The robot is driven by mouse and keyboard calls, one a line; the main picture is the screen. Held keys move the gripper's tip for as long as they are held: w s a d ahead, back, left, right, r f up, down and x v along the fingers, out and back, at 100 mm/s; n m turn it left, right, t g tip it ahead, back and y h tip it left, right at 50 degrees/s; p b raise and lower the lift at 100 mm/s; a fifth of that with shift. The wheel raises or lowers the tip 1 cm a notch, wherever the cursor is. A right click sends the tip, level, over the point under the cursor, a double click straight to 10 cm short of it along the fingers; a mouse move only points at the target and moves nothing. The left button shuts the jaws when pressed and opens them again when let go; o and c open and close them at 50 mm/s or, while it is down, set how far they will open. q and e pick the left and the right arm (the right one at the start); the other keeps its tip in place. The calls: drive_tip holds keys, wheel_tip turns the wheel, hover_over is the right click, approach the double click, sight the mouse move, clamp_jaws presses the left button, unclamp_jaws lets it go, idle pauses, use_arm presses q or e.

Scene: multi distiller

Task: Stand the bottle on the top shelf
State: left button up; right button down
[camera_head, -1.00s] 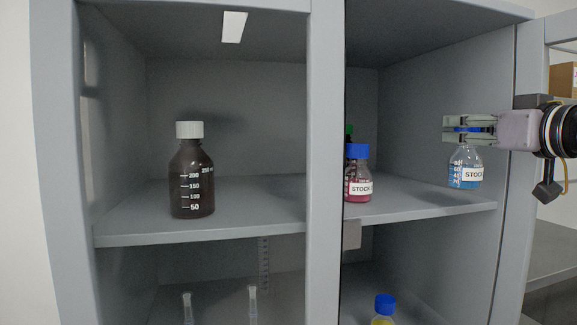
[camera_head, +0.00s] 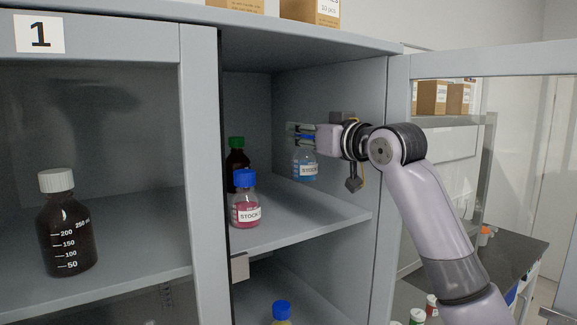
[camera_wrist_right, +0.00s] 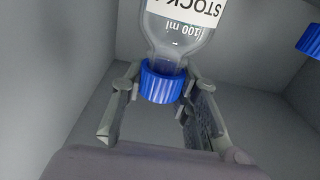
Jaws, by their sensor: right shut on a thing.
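The bottle (camera_head: 305,167) is clear glass with blue liquid, a blue cap and a STOCK label. It is upright inside the right compartment of the cabinet, over the top shelf (camera_head: 307,212). I cannot tell whether its base touches the shelf. My right gripper (camera_head: 301,137) reaches in from the right and is shut on the bottle's blue cap. In the right wrist view the gripper's fingers (camera_wrist_right: 160,105) flank the cap, and the bottle (camera_wrist_right: 178,42) shows with its label. My left gripper is not in view.
A pink STOCK bottle (camera_head: 246,207) with a blue cap and a dark green-capped bottle (camera_head: 237,165) stand left of the held bottle. A post (camera_head: 204,180) separates a brown bottle (camera_head: 65,228). The glass door (camera_head: 450,110) is open at right. The shelf's right front is clear.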

sight(313, 168)
wheel_tip(313, 168, down, 3)
drive_tip(key=shift+w+d+r+p, duration=0.1)
drive_tip(key=shift+r+p, duration=0.1)
drive_tip(key=shift+p, duration=0.15)
wheel_tip(313, 168, down, 3)
drive_tip(key=shift+p, duration=0.75)
drive_tip(key=shift+f, duration=0.5)
drive_tip(key=c, duration=1.2)
unclamp_jaws()
drive_tip(key=shift+f, duration=0.1)
drive_tip(key=shift+c, duration=0.2)
drive_tip(key=b+v, duration=0.6)
drive_tip(key=v, duration=0.6)
